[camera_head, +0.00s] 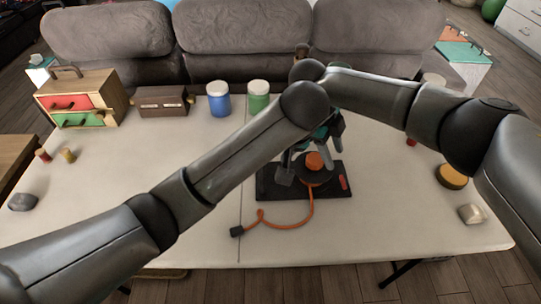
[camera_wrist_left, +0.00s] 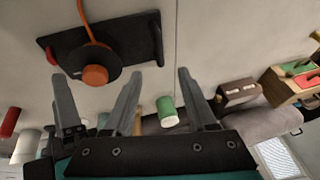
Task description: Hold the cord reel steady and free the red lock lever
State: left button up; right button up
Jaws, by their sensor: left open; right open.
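The cord reel (camera_head: 315,175) sits on a black base plate (camera_head: 275,188) in mid-table, with an orange knob on top. The red lock lever (camera_head: 344,183) is at the plate's right end; a red part shows beside the reel in the left wrist view (camera_wrist_left: 52,57). The orange cord (camera_head: 290,226) runs to a black plug. My right gripper (camera_head: 332,141) is open above the reel's far right side. My left gripper (camera_wrist_left: 160,74) is open beside the reel, its jaws empty; my arms partly hide it in the head view. I cannot tell whether either touches the reel.
At the back stand a drawer box (camera_head: 80,98), a brown case (camera_head: 163,101), a blue jar (camera_head: 219,99) and a green jar (camera_head: 258,96). A yellow-topped puck (camera_head: 452,176) and a pale stone (camera_head: 472,214) lie right.

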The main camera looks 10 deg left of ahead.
aim_at(262, 172)
pick_arm(q)
jog(key=x, duration=1.5)
jog(key=shift+w, duration=0.1)
jog(key=shift+c, duration=0.4)
grip_shut()
dwell(0.7)
